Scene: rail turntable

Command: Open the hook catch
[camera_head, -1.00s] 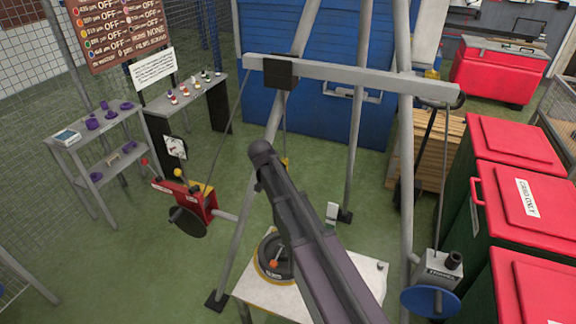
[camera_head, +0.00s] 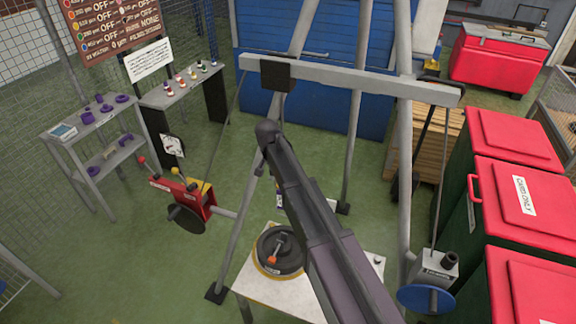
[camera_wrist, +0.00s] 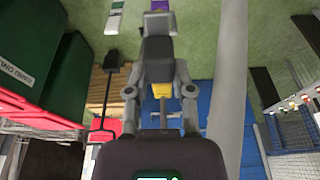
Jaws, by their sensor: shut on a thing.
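My gripper (camera_wrist: 158,12) shows in the wrist view, with its jaws closed at the top middle. A small grey piece (camera_wrist: 159,5) is at the fingertips; I cannot tell whether it is part of the hook catch. In the head view my arm covers the middle, and the fingertips cannot be made out. A small white and dark piece (camera_head: 280,199) shows just left of my arm. The hook catch itself cannot be clearly picked out.
A grey gantry beam (camera_head: 350,80) with a dark trolley (camera_head: 277,75) spans above my arm. A red winch (camera_head: 195,199) is at left, a blue-wheeled one (camera_head: 427,299) at right. A dark turntable (camera_head: 279,250) stands on a white table (camera_head: 262,289). Red-lidded bins (camera_head: 515,135) line the right.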

